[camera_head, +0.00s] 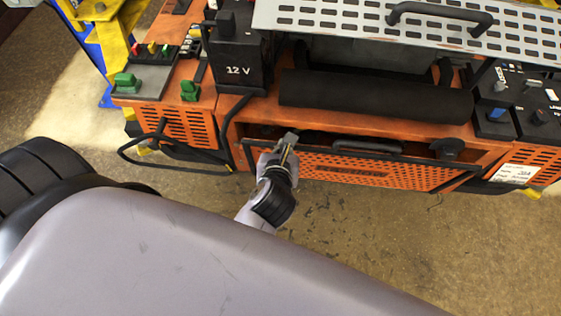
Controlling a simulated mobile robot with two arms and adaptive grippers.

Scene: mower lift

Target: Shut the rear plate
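The orange perforated plate (350,170) is on the near side of the orange machine, with a black handle (367,147) along its top. Its top edge stands out from the body, leaving a dark gap behind it, so it looks partly open. My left gripper (287,147) is at the plate's upper left part, with its fingers close to the top edge. I cannot tell whether they touch it or how far apart they are. My large grey arm link hides the rest of that arm. My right gripper is not in view.
A silver slotted plate (350,18) with a black handle (440,15) overhangs a black roller-like bar (375,95). A black 12 V box (238,70) and green knobs (190,90) are left. A black bent bar (165,163) juts out. The floor (450,250) in front is clear.

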